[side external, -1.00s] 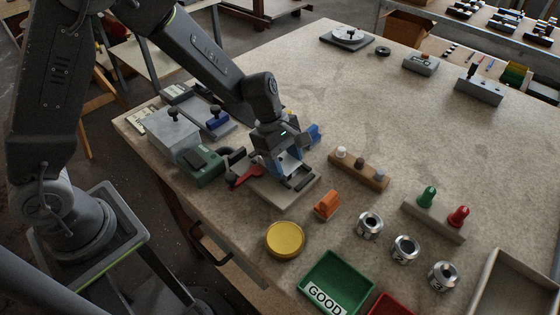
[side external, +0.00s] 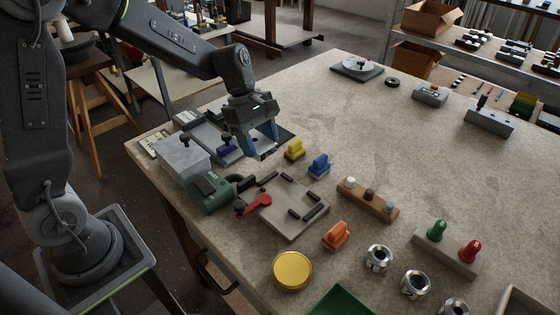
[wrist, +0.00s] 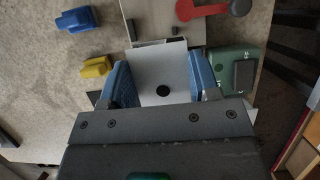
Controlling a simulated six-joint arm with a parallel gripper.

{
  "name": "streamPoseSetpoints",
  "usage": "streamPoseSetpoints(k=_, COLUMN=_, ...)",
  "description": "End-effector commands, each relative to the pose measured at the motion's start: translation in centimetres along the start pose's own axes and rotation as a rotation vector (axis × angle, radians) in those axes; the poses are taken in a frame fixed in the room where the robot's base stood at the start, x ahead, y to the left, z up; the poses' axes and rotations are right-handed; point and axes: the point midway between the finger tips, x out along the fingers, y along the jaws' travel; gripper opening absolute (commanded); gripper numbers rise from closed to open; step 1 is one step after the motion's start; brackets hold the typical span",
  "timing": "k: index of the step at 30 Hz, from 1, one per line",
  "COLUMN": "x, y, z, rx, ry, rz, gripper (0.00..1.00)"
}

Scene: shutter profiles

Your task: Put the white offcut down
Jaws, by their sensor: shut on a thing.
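The white offcut (wrist: 165,60) is a flat pale piece with a dark round spot, in the wrist view between my gripper's two blue fingers. My gripper (wrist: 160,78) is shut on it. In the side view my gripper (side external: 260,143) holds it raised above the table, behind and left of the grey fixture plate (side external: 272,214); the offcut is hard to make out there. The plate carries black stops and a red-handled clamp (side external: 252,203). No workpiece lies on the plate.
Yellow (side external: 295,150) and blue (side external: 319,166) blocks stand to the right of my gripper. A grey box (side external: 182,158) and a green device (side external: 210,191) stand to the left. An orange block (side external: 336,236) and a yellow round lid (side external: 292,271) are nearer. The table's far middle is clear.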

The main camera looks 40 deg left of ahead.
Motion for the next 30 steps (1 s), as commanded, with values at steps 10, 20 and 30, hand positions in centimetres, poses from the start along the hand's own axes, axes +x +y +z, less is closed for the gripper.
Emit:
streamPoseSetpoints(k=10, x=-3.5, y=2.0, z=-4.8, rx=-0.003, ry=0.001, rz=0.004, gripper=0.33)
streamPoseSetpoints(k=20, x=-7.2, y=6.4, z=-15.6, rx=-0.003, ry=0.001, rz=0.002, gripper=0.33)
streamPoseSetpoints(k=30, x=-5.8, y=8.3, z=-17.1, rx=0.006, ry=-0.001, rz=-0.005, gripper=0.33)
